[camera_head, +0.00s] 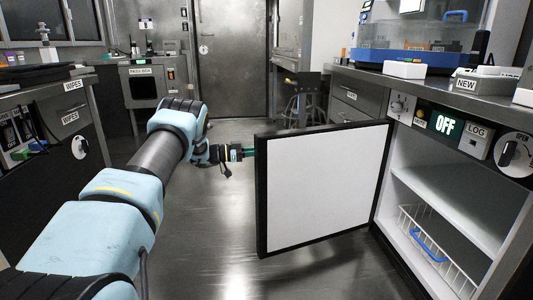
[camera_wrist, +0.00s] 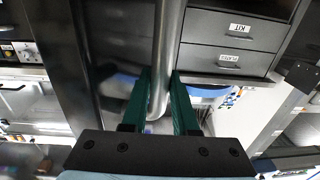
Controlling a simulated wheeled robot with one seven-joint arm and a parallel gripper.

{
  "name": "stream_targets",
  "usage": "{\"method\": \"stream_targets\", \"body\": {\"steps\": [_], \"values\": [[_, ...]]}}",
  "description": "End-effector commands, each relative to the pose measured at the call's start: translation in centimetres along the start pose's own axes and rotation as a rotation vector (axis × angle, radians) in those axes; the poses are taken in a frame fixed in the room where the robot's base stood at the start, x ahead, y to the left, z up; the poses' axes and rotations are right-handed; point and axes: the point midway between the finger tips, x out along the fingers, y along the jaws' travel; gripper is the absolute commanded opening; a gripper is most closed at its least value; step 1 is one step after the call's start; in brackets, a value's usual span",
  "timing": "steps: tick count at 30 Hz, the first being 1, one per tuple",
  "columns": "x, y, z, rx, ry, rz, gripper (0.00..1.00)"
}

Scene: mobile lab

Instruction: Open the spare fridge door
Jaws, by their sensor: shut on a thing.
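The spare fridge door (camera_head: 322,190) stands swung wide open in the head view, its white inner face towards me and its dark rim around it. The open fridge (camera_head: 450,205) is at the right, with a shelf inside. My gripper (camera_head: 248,153) is at the door's left edge, its fingertips partly hidden behind the door. In the wrist view, its green fingers (camera_wrist: 161,76) lie on both sides of the upright metal handle bar (camera_wrist: 168,40) and are shut on it. The handle is hidden from the head view by the door.
A white wire basket (camera_head: 438,245) with a blue grip sits low in the fridge. A stool (camera_head: 303,105) stands behind the door. Dark cabinets (camera_head: 60,135) line the left. The floor (camera_head: 210,235) between is clear.

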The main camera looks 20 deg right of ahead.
Motion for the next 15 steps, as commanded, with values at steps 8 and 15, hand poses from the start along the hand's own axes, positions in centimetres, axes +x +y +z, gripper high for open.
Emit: {"method": "stream_targets", "body": {"steps": [8,15], "values": [[-0.14,-0.18,0.03,-0.001,0.000,-0.003,0.00],[-0.10,-0.16,0.03,-0.001,0.000,-0.003,0.32]]}}
